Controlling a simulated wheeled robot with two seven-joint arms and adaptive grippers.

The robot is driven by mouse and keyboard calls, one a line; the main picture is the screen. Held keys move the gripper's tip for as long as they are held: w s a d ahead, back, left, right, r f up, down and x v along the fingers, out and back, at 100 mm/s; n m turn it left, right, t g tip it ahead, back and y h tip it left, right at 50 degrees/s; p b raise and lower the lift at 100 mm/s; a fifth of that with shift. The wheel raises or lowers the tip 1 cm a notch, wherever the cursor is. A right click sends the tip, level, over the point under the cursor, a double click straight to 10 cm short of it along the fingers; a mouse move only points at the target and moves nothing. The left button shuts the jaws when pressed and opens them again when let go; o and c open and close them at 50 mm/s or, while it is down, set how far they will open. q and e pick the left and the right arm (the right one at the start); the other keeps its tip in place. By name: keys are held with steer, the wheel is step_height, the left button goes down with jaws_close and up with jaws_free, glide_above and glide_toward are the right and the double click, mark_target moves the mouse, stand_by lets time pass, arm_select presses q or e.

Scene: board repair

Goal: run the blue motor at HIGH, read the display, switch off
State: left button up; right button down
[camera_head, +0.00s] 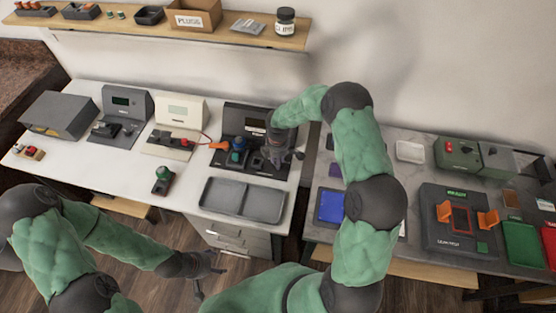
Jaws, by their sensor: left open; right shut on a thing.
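A dark test station (232,122) stands at the right end of the white bench. A small blue part (240,143), which looks like the blue motor, sits on it above a green part (236,158). A pale label or display (255,126) shows on its upright panel, too small to read. My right gripper (276,159) is shut at the station's right side, right of the blue part; its fingers hide what they hold. My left gripper (207,274) is open and empty, low in front of the bench.
Two more stations, one grey (121,102) and one cream (180,107), stand to the left. A green-topped part (162,180) and an empty grey tray (243,199) lie in front.

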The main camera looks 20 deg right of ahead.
steer(key=shift+w+r, duration=0.1)
steer(key=shift+w, duration=0.1)
steer(key=c, duration=1)
jaws_free()
steer(key=shift+a, duration=0.1)
steer(key=shift+s, duration=0.1)
step_height(320, 180, up, 12)
steer(key=shift+f, duration=0.1)
